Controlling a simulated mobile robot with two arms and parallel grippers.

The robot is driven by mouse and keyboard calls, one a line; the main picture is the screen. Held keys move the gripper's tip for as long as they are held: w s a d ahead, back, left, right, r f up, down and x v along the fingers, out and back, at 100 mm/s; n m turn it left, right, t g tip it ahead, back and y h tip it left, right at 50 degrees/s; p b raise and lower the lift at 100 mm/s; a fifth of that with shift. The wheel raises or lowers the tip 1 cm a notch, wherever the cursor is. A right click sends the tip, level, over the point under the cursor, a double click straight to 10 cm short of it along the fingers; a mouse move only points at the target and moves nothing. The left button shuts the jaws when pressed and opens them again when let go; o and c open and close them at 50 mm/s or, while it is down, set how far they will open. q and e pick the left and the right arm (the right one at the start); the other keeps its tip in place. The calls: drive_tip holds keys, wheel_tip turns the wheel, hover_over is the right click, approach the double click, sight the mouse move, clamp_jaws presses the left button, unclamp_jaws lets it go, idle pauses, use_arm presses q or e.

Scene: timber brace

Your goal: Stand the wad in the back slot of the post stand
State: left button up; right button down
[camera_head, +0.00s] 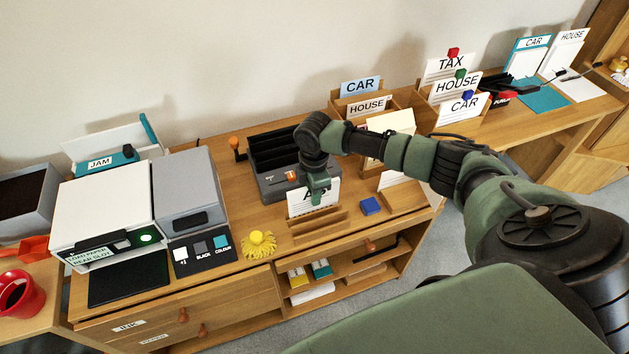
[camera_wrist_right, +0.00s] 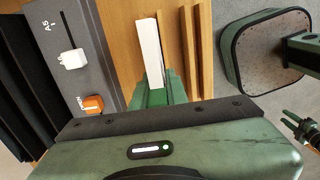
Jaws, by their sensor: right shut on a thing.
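My right gripper (camera_head: 318,192) points down over the desk and is shut on the wad (camera_head: 314,202), a white sheaf with black print on its face. The wad is upright, just behind low wooden ledges (camera_head: 320,226); I cannot tell whether it touches the desk. In the right wrist view the wad's white edge (camera_wrist_right: 152,52) shows between my fingers (camera_wrist_right: 157,92). Wooden stands hold cards marked CAR and HOUSE (camera_head: 365,106) and, further right, TAX, HOUSE and CAR. I cannot tell which is the post stand. A small dark green gripper shape (camera_wrist_right: 300,124) at the wrist view's right edge may be my left gripper.
A grey machine with dark slots (camera_head: 277,155) stands close behind the wad. A yellow tasselled thing (camera_head: 258,244) and a white printer (camera_head: 103,210) are to the left. My right arm hides part of the wooden stands.

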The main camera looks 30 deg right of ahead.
drive_tip(key=shift+f+b, duration=0.3)
drive_tip(key=shift+f, duration=0.5)
drive_tip(key=c, duration=0.8)
unclamp_jaws()
drive_tip(key=shift+c, duration=0.2)
drive_tip(key=shift+r, duration=0.15)
wheel_tip(320, 180, up, 8)
drive_tip(key=p, duration=0.8)
